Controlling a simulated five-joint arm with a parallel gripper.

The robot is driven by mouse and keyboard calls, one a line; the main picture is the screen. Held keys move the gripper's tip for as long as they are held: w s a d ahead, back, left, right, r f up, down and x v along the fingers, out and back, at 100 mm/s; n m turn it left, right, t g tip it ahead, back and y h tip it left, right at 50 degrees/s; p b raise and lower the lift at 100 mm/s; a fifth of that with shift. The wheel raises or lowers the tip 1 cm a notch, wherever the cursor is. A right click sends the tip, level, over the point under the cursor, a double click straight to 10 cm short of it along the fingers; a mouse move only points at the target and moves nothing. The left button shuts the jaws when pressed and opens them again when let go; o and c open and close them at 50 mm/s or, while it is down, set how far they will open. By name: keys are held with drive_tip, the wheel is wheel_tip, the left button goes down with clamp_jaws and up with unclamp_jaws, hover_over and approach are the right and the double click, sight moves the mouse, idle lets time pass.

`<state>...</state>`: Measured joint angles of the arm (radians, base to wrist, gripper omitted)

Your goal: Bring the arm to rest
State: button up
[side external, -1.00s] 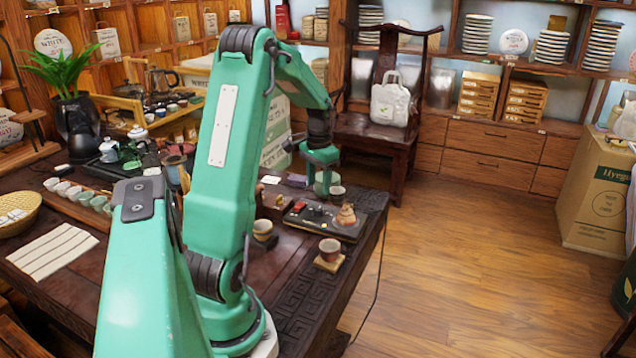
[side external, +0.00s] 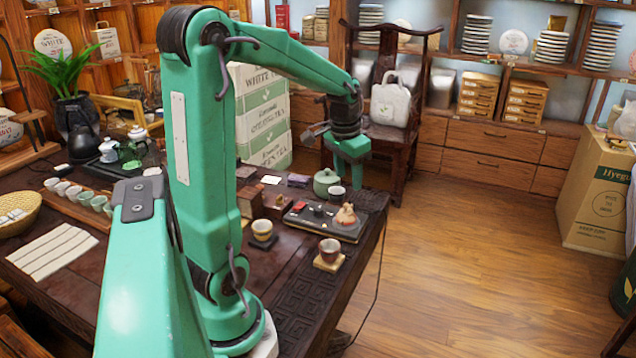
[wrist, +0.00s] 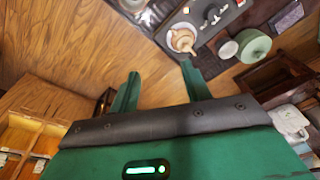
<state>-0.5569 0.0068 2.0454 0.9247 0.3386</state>
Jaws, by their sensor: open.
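My gripper (side external: 350,178) hangs in the air near the far right edge of the dark carved table (side external: 297,290), with its fingers pointing down. In the wrist view my gripper (wrist: 160,82) has its two green fingers wide apart, with nothing between them but floor behind. The pot also shows in the wrist view (wrist: 255,46). I cannot tell the exact height of the fingers.
A wooden chair with a white bag (side external: 391,103) stands behind my gripper.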

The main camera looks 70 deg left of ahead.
drive_tip(key=s+d+r+m+t, duration=0.1)
drive_tip(key=s+d, duration=0.2)
drive_tip(key=d, duration=0.3)
drive_tip(key=s+d+r+t, duration=0.1)
drive_tip(key=s+d+r, duration=0.1)
drive_tip(key=d, duration=0.5)
drive_tip(key=s+d+r+m+t+h, duration=0.1)
drive_tip(key=s+d+r+t, duration=0.1)
drive_tip(key=s+d, duration=0.2)
drive_tip(key=d, duration=0.3)
drive_tip(key=shift+s+m, duration=0.3)
drive_tip(key=shift+s, duration=0.1)
